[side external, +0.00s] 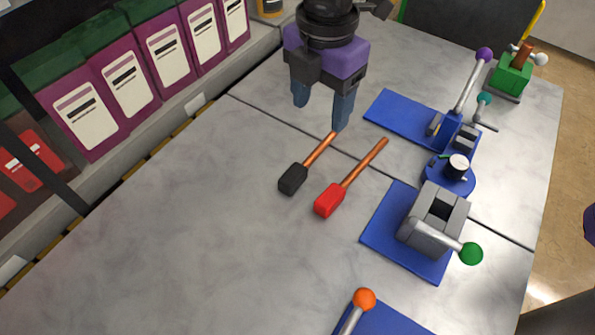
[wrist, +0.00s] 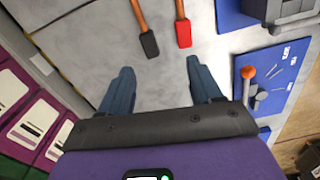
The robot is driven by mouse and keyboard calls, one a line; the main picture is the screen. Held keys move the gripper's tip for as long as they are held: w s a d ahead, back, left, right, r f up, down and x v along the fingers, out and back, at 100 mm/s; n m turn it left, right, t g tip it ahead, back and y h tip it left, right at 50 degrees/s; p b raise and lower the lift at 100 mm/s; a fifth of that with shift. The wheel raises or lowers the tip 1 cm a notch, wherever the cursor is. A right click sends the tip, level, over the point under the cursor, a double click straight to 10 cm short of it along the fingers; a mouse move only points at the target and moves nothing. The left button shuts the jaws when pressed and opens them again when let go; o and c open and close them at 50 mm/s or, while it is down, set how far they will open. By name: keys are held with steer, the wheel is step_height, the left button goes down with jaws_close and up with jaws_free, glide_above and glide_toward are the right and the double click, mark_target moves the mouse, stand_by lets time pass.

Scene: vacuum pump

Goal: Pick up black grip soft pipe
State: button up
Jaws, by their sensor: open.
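The black grip soft pipe (side external: 293,179), a copper-coloured rod with a black block grip at one end, lies flat on the grey table. In the wrist view the black grip (wrist: 149,44) lies just beyond the fingertips, between their lines. My gripper (side external: 321,113) is open and empty, with blue fingers pointing down above the table. In the side view it is near the bare copper end of the pipe, and its fingers do not appear to touch it. My gripper also shows in the wrist view (wrist: 160,68). Nothing hides the black grip.
A similar pipe with a red grip (side external: 329,200) lies close beside it, to the right. Blue plates with a grey lever block (side external: 433,222) and other fixtures stand further right. Purple boxes (side external: 165,55) line a shelf at left. The left front table is clear.

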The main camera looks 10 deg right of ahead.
steer(key=a+n, duration=0.1)
steer(key=a, duration=0.2)
glide_above(297, 169)
steer(key=f, duration=1.2)
steer(key=shift+s+a+f, duration=0.1)
steer(key=shift+s+f, duration=0.25)
steer(key=shift+s, duration=0.05)
steer(key=shift+w+f, duration=0.2)
steer(key=shift+f, duration=1.15)
steer(key=shift+w+f, duration=0.2)
steer(key=shift+f, duration=1.15)
jaws_close()
